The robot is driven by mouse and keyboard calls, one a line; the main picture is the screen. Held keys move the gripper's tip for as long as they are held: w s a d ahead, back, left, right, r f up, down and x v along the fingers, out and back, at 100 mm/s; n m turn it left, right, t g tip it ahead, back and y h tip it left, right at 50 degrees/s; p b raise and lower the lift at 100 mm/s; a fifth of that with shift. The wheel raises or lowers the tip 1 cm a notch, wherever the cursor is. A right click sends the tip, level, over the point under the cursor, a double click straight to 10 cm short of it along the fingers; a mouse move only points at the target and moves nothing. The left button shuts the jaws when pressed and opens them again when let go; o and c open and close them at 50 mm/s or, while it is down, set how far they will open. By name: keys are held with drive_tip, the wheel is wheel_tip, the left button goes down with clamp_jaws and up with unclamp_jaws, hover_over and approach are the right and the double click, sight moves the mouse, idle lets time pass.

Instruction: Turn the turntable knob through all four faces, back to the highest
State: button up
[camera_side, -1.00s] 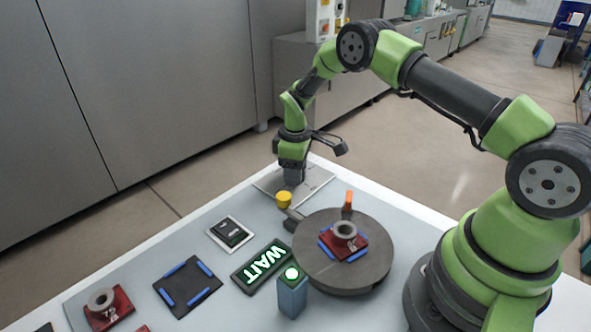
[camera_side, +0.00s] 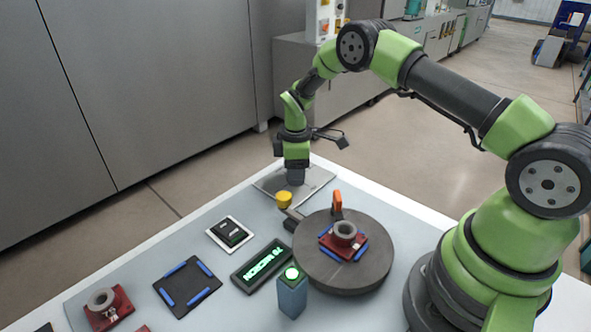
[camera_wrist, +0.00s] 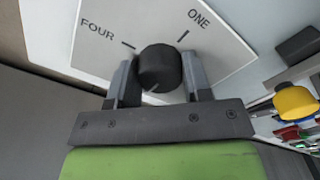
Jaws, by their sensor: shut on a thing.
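My gripper (camera_wrist: 158,80) is shut on the black knob (camera_wrist: 160,66), one finger on each side. The knob stands on a white plate (camera_wrist: 225,50) marked FOUR and ONE, each with a tick. In the side view my gripper (camera_side: 296,180) is low over the plate (camera_side: 319,180) at the table's far corner and hides the knob. The round dark turntable (camera_side: 340,282) carries a red block with a grey ring (camera_side: 344,234) between blue bars. An orange post (camera_side: 337,201) stands at its far edge. The display (camera_side: 263,263) shows small green text that I cannot read surely.
A yellow button (camera_side: 284,198) stands beside my gripper. A blue-grey post with a lit green top (camera_side: 292,300) is in front of the turntable. A black tray with blue bars (camera_side: 172,293), a small black device (camera_side: 231,233) and another red ringed block (camera_side: 108,312) are left.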

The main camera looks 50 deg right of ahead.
drive_tip(key=o, duration=0.9)
wheel_tip(320, 180, up, 10)
drive_tip(key=s+a+r+m+t, duration=0.25)
drive_tip(key=s+r, duration=0.25)
drive_tip(key=r, duration=0.4)
drive_tip(key=s+a+r+m+t, duration=0.1)
drive_tip(key=s+a+r+m, duration=0.35)
drive_tip(key=r, duration=0.45)
drive_tip(key=s+a+m+t, duration=0.1)
drive_tip(key=s+m, duration=0.1)
drive_tip(key=s, duration=0.3)
drive_tip(key=s+r+m+t+y, duration=0.1)
drive_tip(key=s+m, duration=0.1)
drive_tip(key=s, duration=0.3)
drive_tip(key=s+a+m+t+y, duration=0.1)
drive_tip(key=s+m, duration=0.1)
drive_tip(key=s, duration=0.4)
drive_tip(key=shift+s+a+r+t, duration=0.1)
drive_tip(key=shift+a+r+t, duration=0.25)
drive_tip(key=shift+r, duration=0.05)
